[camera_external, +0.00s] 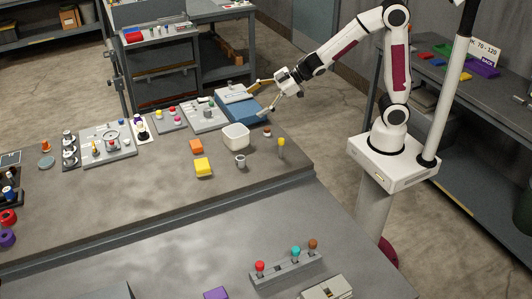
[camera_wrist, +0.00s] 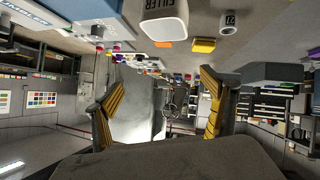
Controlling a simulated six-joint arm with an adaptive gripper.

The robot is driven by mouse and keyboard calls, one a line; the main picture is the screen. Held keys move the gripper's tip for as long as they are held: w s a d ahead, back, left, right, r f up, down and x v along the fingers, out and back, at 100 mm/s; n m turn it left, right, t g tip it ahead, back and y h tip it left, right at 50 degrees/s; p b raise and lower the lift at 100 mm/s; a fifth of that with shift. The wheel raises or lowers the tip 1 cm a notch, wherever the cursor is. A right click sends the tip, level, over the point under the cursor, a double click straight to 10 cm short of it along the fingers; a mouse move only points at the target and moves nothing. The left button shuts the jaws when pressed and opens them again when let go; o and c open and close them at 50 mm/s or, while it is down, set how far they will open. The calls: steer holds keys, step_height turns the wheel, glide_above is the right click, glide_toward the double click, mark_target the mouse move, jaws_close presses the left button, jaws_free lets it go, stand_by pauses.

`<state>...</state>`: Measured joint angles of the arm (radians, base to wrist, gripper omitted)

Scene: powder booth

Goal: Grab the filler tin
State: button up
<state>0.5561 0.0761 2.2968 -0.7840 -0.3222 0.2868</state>
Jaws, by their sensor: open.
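The filler tin (camera_external: 236,136) is a white, rounded-square container standing on the grey bench near its back right. It also shows upside down at the top of the wrist view (camera_wrist: 163,22), with FILLER lettered on its side. My gripper (camera_external: 259,98) is above the bench's back edge, behind and a little right of the tin, close to a blue box. In the wrist view its yellow-padded fingers (camera_wrist: 161,92) are spread wide with nothing between them. The tin is outside the fingers and apart from them.
A blue box (camera_external: 243,112) stands behind the tin. Several trays with small parts line the back left. The bench's front middle is bare.

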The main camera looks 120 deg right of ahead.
mark_target(240, 129)
steer(key=d+f+y, duration=0.1)
steer(key=f, duration=0.2)
steer(key=w+d+f+t+y, duration=0.1)
steer(key=f+y, duration=0.1)
steer(key=f, duration=0.1)
steer(key=d+f+n+t+y, duration=0.1)
steer(key=f, duration=0.2)
steer(key=shift+w+d+f+y, duration=0.2)
steer(key=shift+w+y, duration=0.1)
steer(key=shift+s+a+f+y, duration=0.1)
steer(key=shift+s+f+y, duration=0.1)
steer(key=shift+f+y, duration=0.15)
steer(key=shift+x, duration=1.35)
steer(key=shift+w, duration=0.15)
steer(key=shift+x, duration=2.45)
